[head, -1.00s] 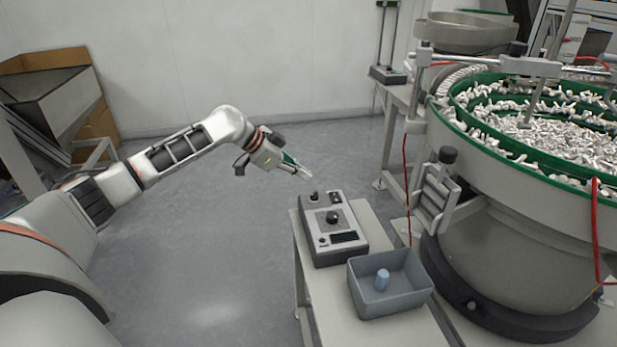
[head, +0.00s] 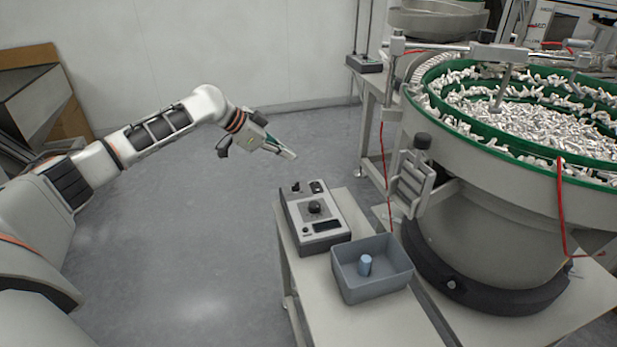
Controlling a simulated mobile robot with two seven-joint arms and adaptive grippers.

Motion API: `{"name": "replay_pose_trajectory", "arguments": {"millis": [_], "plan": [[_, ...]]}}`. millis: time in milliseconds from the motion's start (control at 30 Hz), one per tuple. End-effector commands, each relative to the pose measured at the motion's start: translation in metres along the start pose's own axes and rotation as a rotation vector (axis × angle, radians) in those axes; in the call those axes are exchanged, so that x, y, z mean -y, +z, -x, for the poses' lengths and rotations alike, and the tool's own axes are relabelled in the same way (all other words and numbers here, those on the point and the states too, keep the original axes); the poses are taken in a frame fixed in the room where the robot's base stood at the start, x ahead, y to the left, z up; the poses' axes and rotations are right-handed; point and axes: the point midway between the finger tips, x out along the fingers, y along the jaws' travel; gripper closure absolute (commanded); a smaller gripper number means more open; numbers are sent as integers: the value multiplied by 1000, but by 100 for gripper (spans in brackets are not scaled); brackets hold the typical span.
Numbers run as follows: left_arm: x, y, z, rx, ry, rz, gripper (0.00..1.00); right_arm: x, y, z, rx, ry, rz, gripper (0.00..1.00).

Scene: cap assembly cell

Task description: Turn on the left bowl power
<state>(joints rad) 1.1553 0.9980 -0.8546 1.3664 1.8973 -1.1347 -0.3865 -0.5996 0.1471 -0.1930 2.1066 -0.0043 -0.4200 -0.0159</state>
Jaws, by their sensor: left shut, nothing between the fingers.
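The control box (head: 315,218) stands on a narrow table. It has a large black knob (head: 314,207) in its middle, a small switch at its far left corner (head: 296,187) and a dark panel near its front. The large bowl feeder (head: 480,200) with a green rim, full of small pale parts, stands to the right. My left gripper (head: 291,155) is shut and empty. It is in the air beyond the far edge of the control box, apart from it, with its fingertips pointing right. My right gripper is not in view.
A grey bin (head: 390,285) with a blue cylinder (head: 365,265) in it sits in front of the control box on the table (head: 375,325). A red cable (head: 382,150) hangs behind. Open floor lies left of the table.

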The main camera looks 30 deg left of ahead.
Motion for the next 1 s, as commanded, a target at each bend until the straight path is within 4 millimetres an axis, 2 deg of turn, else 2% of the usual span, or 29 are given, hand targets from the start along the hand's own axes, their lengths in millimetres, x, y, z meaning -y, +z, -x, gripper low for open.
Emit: {"name": "replay_pose_trajectory", "arguments": {"millis": [133, 267, 700, 800, 1000], "plan": [[0, 0, -6, 0, 1, 0, 100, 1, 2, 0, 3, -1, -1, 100], [-1, 2, -23, 1, 3, 2, 100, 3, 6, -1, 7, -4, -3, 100], [-2, 4, -109, 5, 5, 2, 100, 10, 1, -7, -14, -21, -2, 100], [-1, 18, -117, 6, 3, 4, 100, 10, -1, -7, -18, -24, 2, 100], [-1, 27, -127, 2, 1, 1, 100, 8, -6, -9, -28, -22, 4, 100]]}}
